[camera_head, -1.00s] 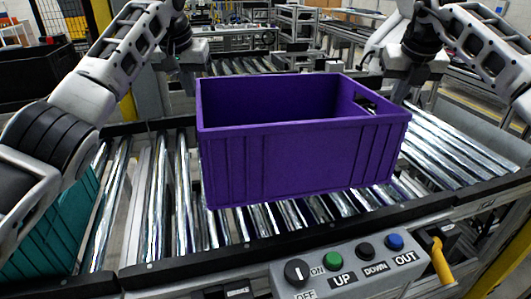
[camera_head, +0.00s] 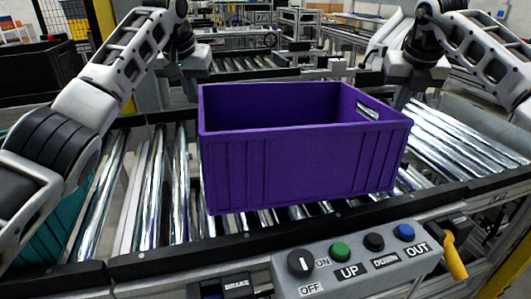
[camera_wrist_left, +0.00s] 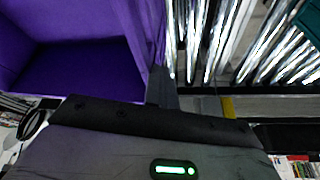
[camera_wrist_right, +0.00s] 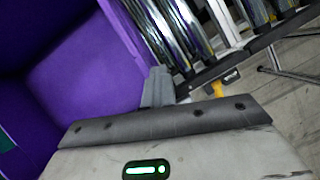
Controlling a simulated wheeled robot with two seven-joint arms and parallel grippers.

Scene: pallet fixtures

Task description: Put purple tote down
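The purple tote (camera_head: 290,165) is upright and empty-looking in the head view, over the roller conveyor (camera_head: 175,190). Whether its base touches the rollers is hard to tell. My left gripper (camera_head: 190,85) is at the tote's left end wall and my right gripper (camera_head: 399,92) is at its right end wall. In the left wrist view one finger lies against the outside of the tote's wall (camera_wrist_left: 135,25). The right wrist view shows the same at the other wall (camera_wrist_right: 95,65). Each gripper looks shut on the wall; the inner fingers are hidden.
A teal tote (camera_head: 72,228) is at the left, partly behind my left arm. A control box (camera_head: 350,268) with a knob and buttons stands at the front rail. A black crate (camera_head: 40,68) is at the far left. Rollers are bare left and right of the purple tote.

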